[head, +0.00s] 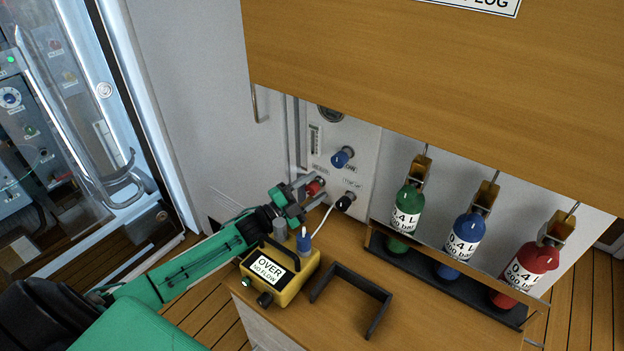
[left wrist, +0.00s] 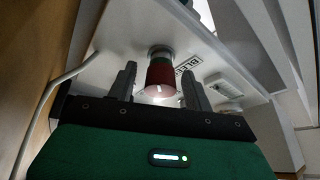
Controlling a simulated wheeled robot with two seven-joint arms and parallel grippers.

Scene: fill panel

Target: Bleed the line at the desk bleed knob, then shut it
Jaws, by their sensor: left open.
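The bleed knob (head: 315,187) is a red knob low on the pale desk panel (head: 360,150). In the left wrist view the red knob (left wrist: 160,75) has a green band behind it, and part of a label reading "BLE" (left wrist: 188,65) shows beside it. My left gripper (head: 300,196) is open at the panel, with its fingers close to the red knob. In the left wrist view its two fingers (left wrist: 160,86) stand on either side of the knob, with gaps between. My right gripper is not in view.
A blue knob (head: 342,157) sits above and a black knob (head: 345,201) to the right of the red one. A yellow meter reading "OVER NO FLOW" (head: 280,274) stands on the desk below my arm. Green (head: 405,215), blue (head: 464,238) and red (head: 525,273) bottles stand in a rack at right.

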